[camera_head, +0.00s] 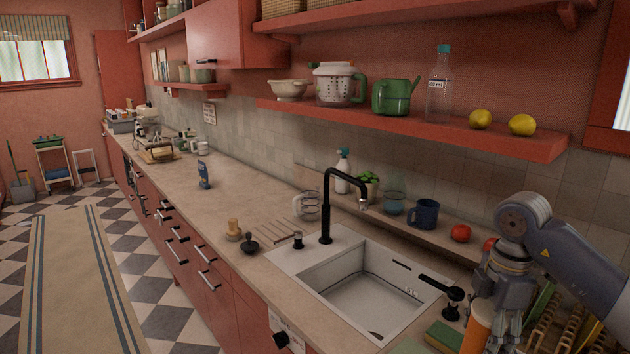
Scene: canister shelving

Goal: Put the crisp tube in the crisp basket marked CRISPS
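An orange cylinder with a pale top (478,328), which looks like the crisp tube, stands upright at the bottom right, cut off by the lower edge. My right gripper (504,336) comes in from the right and points down, directly beside the cylinder in the picture. The fingertips are partly hidden, and I cannot tell whether they grip it. My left gripper is not in view. No basket with a readable CRISPS mark shows; wicker baskets (283,8) on the top shelf are cut off by the upper edge and show no label.
The sink (365,300) with a black tap (327,215) lies left of my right gripper. A sponge (444,336), dish rack (585,325), blue mug (424,214) and red tomato (461,233) are close by. A red shelf (420,124) overhangs. The counter (240,200) is largely free farther left.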

